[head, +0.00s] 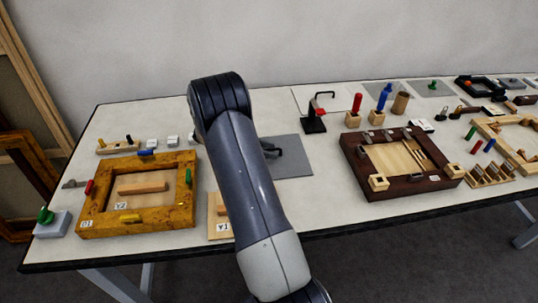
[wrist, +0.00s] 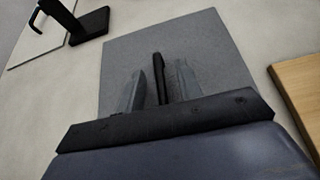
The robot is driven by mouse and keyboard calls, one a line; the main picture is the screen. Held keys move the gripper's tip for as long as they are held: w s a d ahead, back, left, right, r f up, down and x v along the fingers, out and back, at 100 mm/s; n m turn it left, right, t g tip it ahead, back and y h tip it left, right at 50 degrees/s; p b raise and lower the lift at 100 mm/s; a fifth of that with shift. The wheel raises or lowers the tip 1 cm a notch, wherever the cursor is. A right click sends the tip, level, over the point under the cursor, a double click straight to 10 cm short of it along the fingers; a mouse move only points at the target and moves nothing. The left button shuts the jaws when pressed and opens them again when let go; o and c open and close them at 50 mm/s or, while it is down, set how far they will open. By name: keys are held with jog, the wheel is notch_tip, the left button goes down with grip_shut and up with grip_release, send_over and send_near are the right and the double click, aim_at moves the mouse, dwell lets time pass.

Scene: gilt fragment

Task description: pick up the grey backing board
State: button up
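The grey backing board (head: 296,163) is a flat square plate lying on the table, partly hidden behind my arm in the head view. It also shows in the wrist view (wrist: 215,45), with an upright black handle (wrist: 160,68) near its middle. My gripper (wrist: 162,80) is over the board, its two grey fingers on either side of the handle. A gap shows between the handle and each finger, so the gripper looks open and holds nothing. How far the fingertips are above the board is hard to tell. My arm hides most of the gripper in the head view.
A black stand with a red handle (head: 316,112) is behind the board. A yellow-brown frame (head: 140,222) lies left, a dark frame (head: 405,190) right. A pale wooden board (head: 218,208) is close by at the front left, partly behind my arm.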

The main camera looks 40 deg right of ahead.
jog(key=shift+s+d+f, duration=0.1)
jog(key=shift+s+d, duration=0.05)
jog(key=shift+d, duration=0.05)
jog(key=shift+c, duration=0.3)
grip_shut()
